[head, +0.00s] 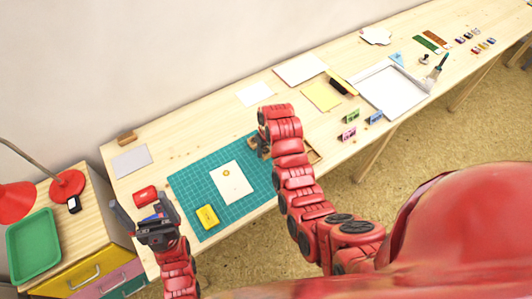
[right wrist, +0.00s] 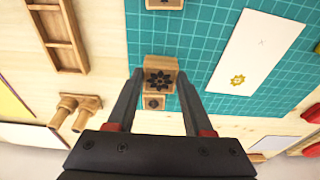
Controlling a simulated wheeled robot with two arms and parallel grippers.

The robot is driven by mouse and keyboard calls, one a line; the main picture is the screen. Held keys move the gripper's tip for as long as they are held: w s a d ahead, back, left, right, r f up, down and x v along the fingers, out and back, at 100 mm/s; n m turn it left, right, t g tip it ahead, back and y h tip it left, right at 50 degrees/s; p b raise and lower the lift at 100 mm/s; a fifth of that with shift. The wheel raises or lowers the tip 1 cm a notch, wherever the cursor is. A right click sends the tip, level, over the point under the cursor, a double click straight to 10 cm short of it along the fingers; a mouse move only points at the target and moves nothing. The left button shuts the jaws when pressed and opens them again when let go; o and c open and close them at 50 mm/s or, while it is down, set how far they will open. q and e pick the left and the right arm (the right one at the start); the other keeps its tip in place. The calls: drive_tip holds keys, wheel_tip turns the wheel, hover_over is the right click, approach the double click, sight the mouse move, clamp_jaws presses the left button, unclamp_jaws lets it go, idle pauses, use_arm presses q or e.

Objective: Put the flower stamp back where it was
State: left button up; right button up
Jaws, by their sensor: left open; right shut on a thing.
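The flower stamp (right wrist: 160,72) is a wooden block with a dark flower mark. It sits between the fingertips of my right gripper (right wrist: 160,78), which is shut on it. A smaller wooden block (right wrist: 153,102) with a dark mark shows just beside it. In the head view my right arm mostly hides this spot, with brown wood showing at its end. I cannot tell whether the stamp touches the table. A white card (head: 234,187) with a yellow flower print (head: 226,173) lies on the green mat (head: 190,183). My left gripper (head: 142,210) is open and empty at the left.
A yellow inkpad (head: 207,216) lies on the mat; a red one (head: 145,194) lies near my left gripper. Another wooden block (right wrist: 164,4), a divided wooden tray (right wrist: 62,38) and round-handled wooden pieces (right wrist: 75,112) are near the right gripper.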

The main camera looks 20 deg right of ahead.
sight(267, 152)
drive_tip(key=shift+w+f+p, duration=0.1)
drive_tip(key=shift+w+p, duration=0.1)
drive_tip(key=shift+p, duration=0.15)
wheel_tip(267, 152, down, 3)
drive_tip(key=shift+s+r+p, duration=0.1)
drive_tip(key=shift+p, duration=0.75)
drive_tip(key=shift+f, duration=0.25)
drive_tip(key=shift+f, duration=0.1)
drive_tip(key=shift+f, duration=0.15)
drive_tip(key=o, duration=1.1)
